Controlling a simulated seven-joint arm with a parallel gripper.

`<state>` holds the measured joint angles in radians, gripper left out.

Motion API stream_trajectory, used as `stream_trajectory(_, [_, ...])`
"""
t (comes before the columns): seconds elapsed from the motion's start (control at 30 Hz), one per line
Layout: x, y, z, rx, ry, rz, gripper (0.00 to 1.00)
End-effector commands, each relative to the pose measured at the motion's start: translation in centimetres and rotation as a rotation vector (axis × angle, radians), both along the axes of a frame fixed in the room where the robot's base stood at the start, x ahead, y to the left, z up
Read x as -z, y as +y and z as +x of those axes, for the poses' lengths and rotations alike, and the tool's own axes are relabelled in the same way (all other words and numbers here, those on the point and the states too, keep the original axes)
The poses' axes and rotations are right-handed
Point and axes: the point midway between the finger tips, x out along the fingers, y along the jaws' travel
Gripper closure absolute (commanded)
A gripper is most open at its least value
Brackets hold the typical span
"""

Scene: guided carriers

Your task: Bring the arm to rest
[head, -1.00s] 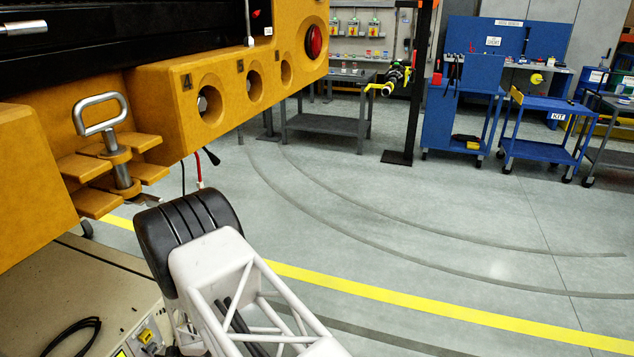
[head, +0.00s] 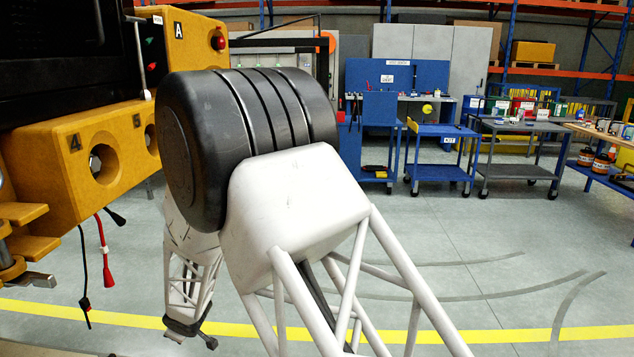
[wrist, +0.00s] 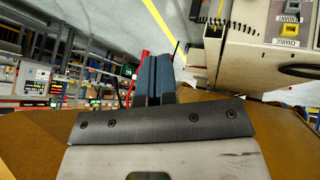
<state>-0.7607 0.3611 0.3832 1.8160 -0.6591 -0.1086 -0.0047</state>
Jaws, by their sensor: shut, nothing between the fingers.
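My gripper (wrist: 153,62) shows in the wrist view, beyond the dark bolted plate. Its two blue-grey fingers lie together, with nothing seen between them. In the head view, my arm is folded: a black ribbed joint and a white lattice link fill the middle. A second white link hangs down behind them at the left and ends in a dark piece near the yellow floor line; its fingers are too small to make out there. The orange carrier body (head: 85,165) stands to the left of my arm in the head view, with a visible gap from the hanging link.
Two dangling plugs, one red (head: 107,262) and one black (head: 85,303), hang below the orange body. A beige unit (wrist: 250,55) labelled CHARGE is at the upper right in the wrist view. Blue carts (head: 440,160) stand far back. The grey floor at the right is open.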

Motion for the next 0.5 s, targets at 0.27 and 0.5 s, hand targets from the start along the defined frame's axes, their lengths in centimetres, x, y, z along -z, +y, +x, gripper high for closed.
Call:
stream_trajectory(0.27, [-7.4,-9.4,2.7,0.189,0.011,-0.026,1.00])
stream_trajectory(0.5, [-12.9,-17.6,3.2,0.347,0.034,-0.046,1.00])
